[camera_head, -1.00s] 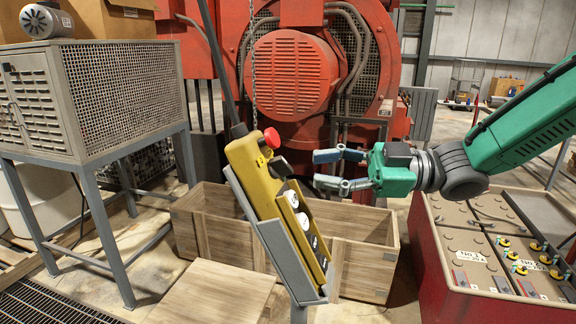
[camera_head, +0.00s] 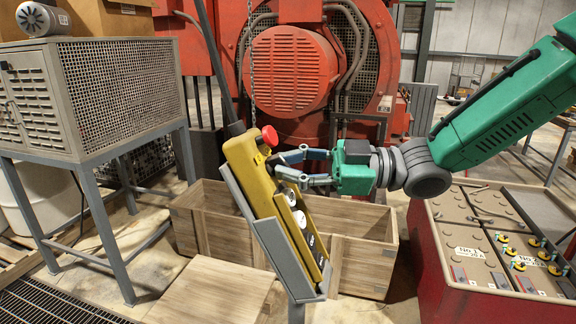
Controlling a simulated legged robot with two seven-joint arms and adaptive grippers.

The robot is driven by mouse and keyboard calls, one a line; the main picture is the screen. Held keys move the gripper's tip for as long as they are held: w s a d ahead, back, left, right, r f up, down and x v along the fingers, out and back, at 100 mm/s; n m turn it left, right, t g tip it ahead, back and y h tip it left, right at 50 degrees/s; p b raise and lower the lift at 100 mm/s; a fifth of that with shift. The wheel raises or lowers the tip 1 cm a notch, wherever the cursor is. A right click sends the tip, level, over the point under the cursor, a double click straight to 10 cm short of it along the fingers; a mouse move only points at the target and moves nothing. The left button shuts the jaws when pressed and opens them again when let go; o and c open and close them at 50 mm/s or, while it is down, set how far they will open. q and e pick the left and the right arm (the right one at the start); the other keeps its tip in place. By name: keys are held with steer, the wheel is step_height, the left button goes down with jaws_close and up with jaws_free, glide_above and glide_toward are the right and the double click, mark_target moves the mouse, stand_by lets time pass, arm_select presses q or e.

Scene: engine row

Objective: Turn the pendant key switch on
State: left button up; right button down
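The yellow pendant (camera_head: 254,182) leans in a grey holder (camera_head: 266,229) at the middle of the view, tilted to the left at its top. It has a red button (camera_head: 270,136) near the top and white buttons (camera_head: 300,219) lower down. The black key switch, between the red button and the white ones, is mostly hidden by my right gripper. My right gripper (camera_head: 284,166) reaches in from the right with its fingertips at the switch, one above and one below. The fingers are apart; I cannot tell whether they touch the switch. My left gripper is not in view.
A wooden crate (camera_head: 360,265) stands behind the pendant. A red battery box (camera_head: 455,305) is at the lower right under my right arm. A mesh cabinet (camera_head: 118,95) on a grey stand is at the left. A red engine (camera_head: 290,70) fills the back.

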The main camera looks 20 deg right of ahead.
steer(key=shift+m, duration=0.4)
steer(key=shift+s+a+m+t+p, duration=0.1)
steer(key=shift+m+t+p, duration=0.35)
steer(key=shift+m+t, duration=0.5)
steer(key=m+t+h, duration=0.1)
steer(key=m, duration=0.2)
steer(key=m+t+p, duration=0.1)
steer(key=m, duration=0.2)
steer(key=shift+s+f+t+h, duration=0.15)
steer(key=shift+t+h, duration=0.1)
steer(key=shift+h, duration=0.15)
steer(key=m+t+h+p, duration=0.1)
steer(key=m, duration=0.2)
steer(key=m+t+h+p, duration=0.1)
steer(key=m+h, duration=0.1)
steer(key=m, duration=0.2)
steer(key=shift+s+a+m+t, duration=0.15)
steer(key=shift+m+t, duration=0.1)
steer(key=shift+t, duration=0.15)
steer(key=c, duration=1.6)
jaws_free()
steer(key=shift+c, duration=0.2)
